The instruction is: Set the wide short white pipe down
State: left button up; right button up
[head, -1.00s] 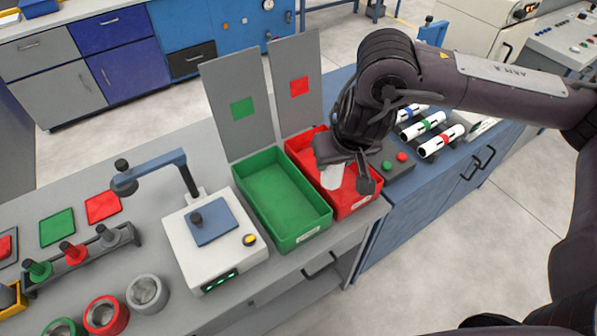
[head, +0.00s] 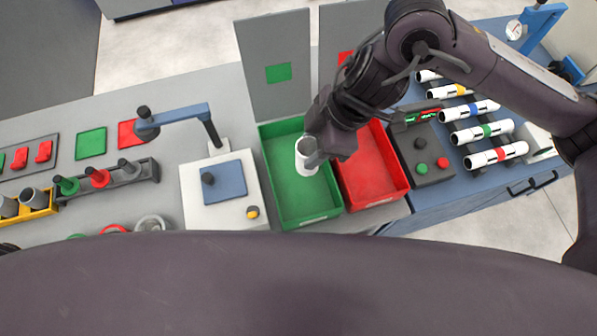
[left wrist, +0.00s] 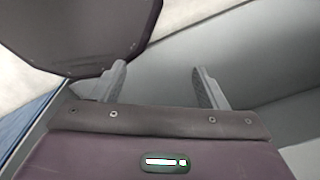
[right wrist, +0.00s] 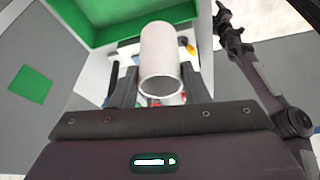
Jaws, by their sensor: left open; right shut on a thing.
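The white pipe (head: 306,159) is short and wide, and looks roughly upright. In the head view it shows over the green bin (head: 336,208), near its right wall; I cannot tell whether it touches the floor of the bin. My right gripper (head: 314,150) is shut on it and covers part of its side. In the right wrist view the pipe (right wrist: 160,50) sits between the fingers, with its open end towards the camera and the green bin (right wrist: 110,34) behind. My left gripper (left wrist: 160,84) is open and empty in the left wrist view.
A red bin (head: 375,178) stands right of the green one, and an upright grey panel (head: 275,92) behind it. A white device with a blue plate (head: 222,181) stands left. Several banded white pipes (head: 482,132) lie on a rack at the right.

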jog(key=f, duration=0.4)
jog(key=shift+s+f+b, duration=0.2)
jog(key=shift+f+b, duration=0.1)
jog(key=shift+f, duration=0.1)
pick_arm(q)
jog(key=shift+w+d+f+b, duration=0.2)
jog(key=shift+w+f+b, duration=0.2)
jog(key=shift+f+b, duration=0.25)
jog(key=shift+w+d+f+b, duration=0.2)
jog(key=shift+w+f+b, duration=0.15)
jog(key=shift+f+b, duration=0.25)
pick_arm(e)
jog(key=shift+w+f, duration=0.1)
jog(key=shift+f, duration=7.45)
pick_arm(q)
jog(key=shift+f, duration=0.15)
pick_arm(e)
jog(key=shift+f, duration=0.1)
jog(key=o, duration=1)
jog(key=shift+c, duration=0.2)
